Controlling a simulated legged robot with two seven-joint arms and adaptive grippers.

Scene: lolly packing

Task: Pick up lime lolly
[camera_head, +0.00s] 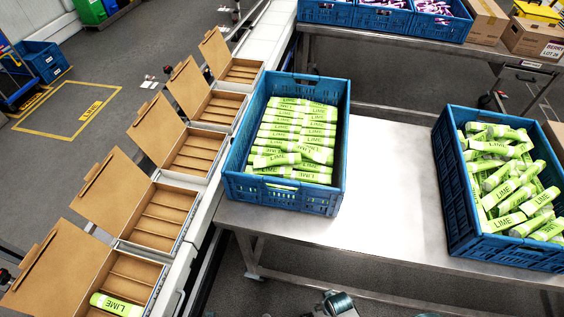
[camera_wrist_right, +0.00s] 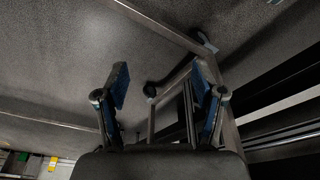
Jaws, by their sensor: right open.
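Lime lollies in green wrappers with LIME print (camera_head: 297,133) lie stacked in rows in the middle blue crate (camera_head: 285,194). More lime lollies (camera_head: 510,195) lie in a loose heap in the right blue crate (camera_head: 463,205). One lime lolly (camera_head: 116,304) lies in a compartment of the nearest open carton (camera_head: 135,268). My right gripper (camera_wrist_right: 160,82) is open and empty in the wrist view, with floor and table legs behind it. No lolly shows in that view. My left gripper is not in view.
Several open cardboard cartons with dividers stand in a line on the white conveyor (camera_head: 268,38) at the left. The steel table (camera_head: 385,165) is bare between the two crates. Blue crates with purple-wrapped items (camera_head: 383,18) and cardboard boxes (camera_head: 533,37) stand at the back.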

